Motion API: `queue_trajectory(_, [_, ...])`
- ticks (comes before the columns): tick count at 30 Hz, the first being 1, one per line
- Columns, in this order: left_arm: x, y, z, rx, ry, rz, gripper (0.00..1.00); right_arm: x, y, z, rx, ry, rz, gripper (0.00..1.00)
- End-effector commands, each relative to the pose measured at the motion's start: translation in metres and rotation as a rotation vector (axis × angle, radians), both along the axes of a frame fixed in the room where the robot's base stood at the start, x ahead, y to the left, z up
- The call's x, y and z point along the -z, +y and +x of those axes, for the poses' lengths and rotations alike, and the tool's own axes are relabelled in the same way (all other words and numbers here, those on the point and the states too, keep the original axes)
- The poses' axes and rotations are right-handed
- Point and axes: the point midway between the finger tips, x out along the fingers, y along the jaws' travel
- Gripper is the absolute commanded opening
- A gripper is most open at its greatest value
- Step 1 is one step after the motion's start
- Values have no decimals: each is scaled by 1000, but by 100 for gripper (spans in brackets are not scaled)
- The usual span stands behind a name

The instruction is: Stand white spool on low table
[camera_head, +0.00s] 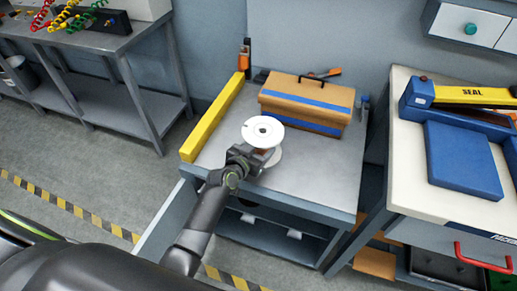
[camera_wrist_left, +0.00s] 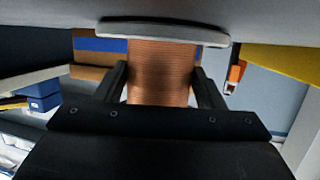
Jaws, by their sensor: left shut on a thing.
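The white spool (camera_head: 262,131) is upright over the low table (camera_head: 315,180), its round white flange and centre hole facing up. My left gripper (camera_head: 256,156) is shut on its copper-coloured wound middle from the near side. In the left wrist view, which appears upside down, the copper winding (camera_wrist_left: 162,72) sits between the two fingers (camera_wrist_left: 163,88). The lower flange (camera_wrist_left: 160,32) is very close to the grey tabletop; I cannot tell whether it touches. The upper flange is hidden there. My right gripper is not in view.
A yellow bar (camera_head: 214,117) lies along the table's left edge. An orange toolbox with a blue band (camera_head: 306,103) stands at the back. The tabletop right of the spool is clear. A higher bench with a blue box (camera_head: 461,160) stands at right.

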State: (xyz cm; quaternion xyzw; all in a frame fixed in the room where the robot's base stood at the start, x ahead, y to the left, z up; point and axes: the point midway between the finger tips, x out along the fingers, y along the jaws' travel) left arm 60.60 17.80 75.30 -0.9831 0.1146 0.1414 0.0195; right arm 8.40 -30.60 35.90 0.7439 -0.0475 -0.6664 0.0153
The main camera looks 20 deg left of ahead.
Motion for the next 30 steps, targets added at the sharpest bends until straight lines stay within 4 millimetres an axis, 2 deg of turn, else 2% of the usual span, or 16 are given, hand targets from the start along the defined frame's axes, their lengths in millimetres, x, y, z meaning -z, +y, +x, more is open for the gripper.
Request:
queue_trajectory(1, [9, 0, -2, -1, 10, -3, 17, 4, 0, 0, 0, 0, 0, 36])
queue_trajectory(7, [13, 0, -4, -2, 18, -5, 17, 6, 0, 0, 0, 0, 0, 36])
queue_trajectory(8, [17, 0, -5, -1, 26, -4, 67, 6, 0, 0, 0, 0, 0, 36])
queue_trajectory(12, [18, 0, -5, 0, 27, -5, 85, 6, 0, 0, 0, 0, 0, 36])
queue_trajectory(22, [16, -1, -5, 1, 29, -8, 85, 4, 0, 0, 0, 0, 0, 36])
queue_trajectory(28, [-1, -1, -5, 1, 28, -9, 85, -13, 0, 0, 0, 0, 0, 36])
queue_trajectory(30, [1, 3, -18, -1, 28, -8, 85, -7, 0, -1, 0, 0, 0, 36])
